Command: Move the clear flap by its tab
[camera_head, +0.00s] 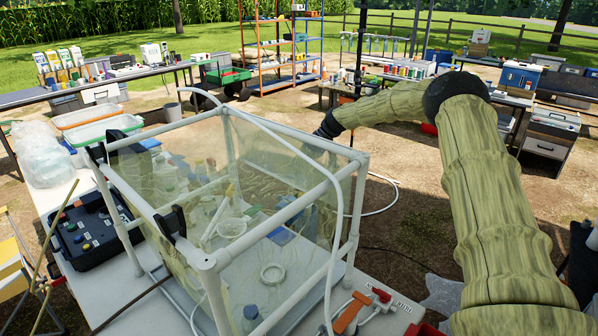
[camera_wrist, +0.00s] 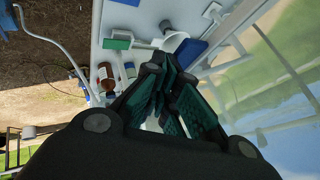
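Clear sheeting (camera_head: 160,165) covers a white pipe frame (camera_head: 208,262) on the white table in the head view. It also shows as a see-through sheet at the right of the wrist view (camera_wrist: 235,90). I cannot make out the flap's tab or tell which sheet is the flap. My arm reaches from the right to the far side of the frame, its end mostly hidden there. In the wrist view, my gripper (camera_wrist: 170,75) has its dark green fingers close together above the table. Whether they touch or grip anything is unclear.
Bottles, a white bowl (camera_head: 231,228) and a white ring (camera_head: 272,273) are inside the frame. A white hose (camera_head: 310,160) loops over it. A black control case (camera_head: 88,232) is at the left. A red-handled valve (camera_head: 381,296) is at the front right.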

